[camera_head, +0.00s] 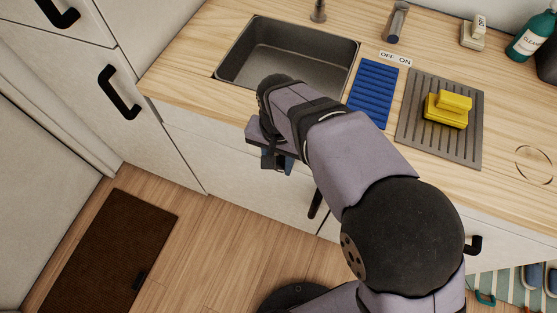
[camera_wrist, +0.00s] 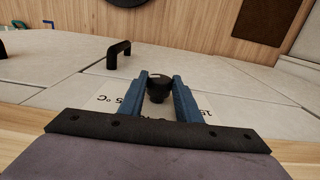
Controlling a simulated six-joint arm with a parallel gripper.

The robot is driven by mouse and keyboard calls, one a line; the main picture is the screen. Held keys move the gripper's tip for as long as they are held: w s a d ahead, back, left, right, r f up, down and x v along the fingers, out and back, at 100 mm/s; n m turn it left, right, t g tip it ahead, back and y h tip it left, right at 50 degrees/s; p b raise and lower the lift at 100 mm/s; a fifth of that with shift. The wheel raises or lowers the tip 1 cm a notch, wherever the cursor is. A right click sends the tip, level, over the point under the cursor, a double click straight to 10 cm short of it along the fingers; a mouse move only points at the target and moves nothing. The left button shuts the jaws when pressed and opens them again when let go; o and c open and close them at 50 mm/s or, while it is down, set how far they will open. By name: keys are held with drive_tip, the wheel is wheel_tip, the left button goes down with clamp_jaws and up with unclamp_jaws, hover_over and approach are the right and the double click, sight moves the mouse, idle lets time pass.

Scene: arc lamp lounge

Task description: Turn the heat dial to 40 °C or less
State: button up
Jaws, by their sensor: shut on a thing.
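The heat dial (camera_wrist: 158,90) is a black round knob on the pale cabinet front, seen in the wrist view. A white label behind it carries upside-down print with a °C mark (camera_wrist: 118,99). The print is partly hidden, and I cannot read the dial's setting. My gripper (camera_wrist: 160,77) has one blue finger on each side of the knob and is shut on it. In the head view my gripper (camera_head: 277,158) is low at the counter's front, below the sink edge. My arm hides the dial there.
A black handle (camera_wrist: 118,55) juts from the cabinet front near my gripper. A brown mat (camera_head: 110,245) lies on the floor.

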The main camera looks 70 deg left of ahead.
drive_tip(key=shift+r+p, duration=0.15)
drive_tip(key=shift+p, duration=0.2)
drive_tip(key=shift+s+r+t+h+p, duration=0.15)
drive_tip(key=shift+t+h+p, duration=0.25)
drive_tip(key=shift+p, duration=0.85)
drive_tip(key=shift+a+f+t+h+p, duration=0.25)
drive_tip(key=shift+t+h+p, duration=0.45)
drive_tip(key=shift+p, duration=0.35)
drive_tip(key=o, duration=1.1)
drive_tip(key=shift+c, duration=0.2)
drive_tip(key=b+v, duration=0.1)
drive_tip(key=v, duration=0.6)
drive_tip(key=shift+r, duration=0.15)
